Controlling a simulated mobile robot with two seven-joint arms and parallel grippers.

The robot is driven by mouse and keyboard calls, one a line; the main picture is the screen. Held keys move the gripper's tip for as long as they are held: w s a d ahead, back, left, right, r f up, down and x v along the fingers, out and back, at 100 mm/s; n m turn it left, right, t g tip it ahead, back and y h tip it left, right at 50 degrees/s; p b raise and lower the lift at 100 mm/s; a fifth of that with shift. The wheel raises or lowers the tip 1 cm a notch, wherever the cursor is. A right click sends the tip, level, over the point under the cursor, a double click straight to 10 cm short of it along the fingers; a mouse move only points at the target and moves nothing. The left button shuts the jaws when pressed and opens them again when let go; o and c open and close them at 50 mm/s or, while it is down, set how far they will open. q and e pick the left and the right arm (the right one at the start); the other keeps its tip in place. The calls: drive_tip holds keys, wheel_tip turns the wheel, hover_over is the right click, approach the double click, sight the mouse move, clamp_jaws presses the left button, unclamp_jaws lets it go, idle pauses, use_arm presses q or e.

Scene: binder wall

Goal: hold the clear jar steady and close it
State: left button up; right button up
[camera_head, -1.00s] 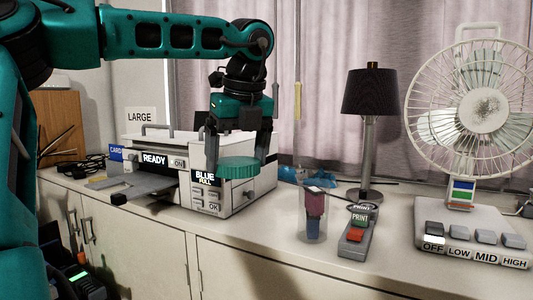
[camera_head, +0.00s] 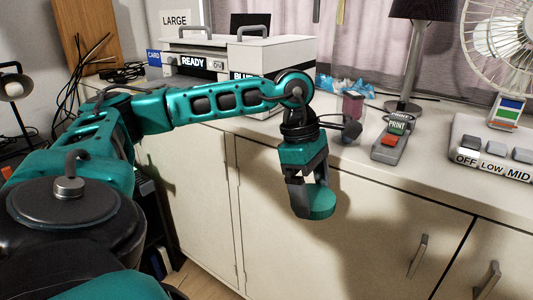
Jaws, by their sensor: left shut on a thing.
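The clear jar (camera_head: 352,106) stands upright on the counter with reddish contents showing inside; my left arm hides its lower part. Its top looks open. My left gripper (camera_head: 312,200) points down in front of the counter's front edge, left of and nearer than the jar. It is shut on a green round lid (camera_head: 316,204), which hangs apart from the jar and looks tilted. My right gripper is not in view.
A printer (camera_head: 240,55) stands behind my left arm. A print remote (camera_head: 392,140), a lamp (camera_head: 403,105) and a fan (camera_head: 497,50) stand right of the jar. Blue crumpled material (camera_head: 340,84) lies behind it. Cabinet doors (camera_head: 400,220) are below the counter.

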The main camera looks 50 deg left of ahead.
use_arm(q)
drive_tip(key=w+d+r+m+g+y, duration=0.1)
drive_tip(key=w+d+m+g, duration=0.1)
drive_tip(key=d+m, duration=1.2)
drive_tip(key=shift+w+d+r+m+g, duration=0.25)
drive_tip(key=shift+r+m+g, duration=0.1)
drive_tip(key=shift+m+g, duration=0.65)
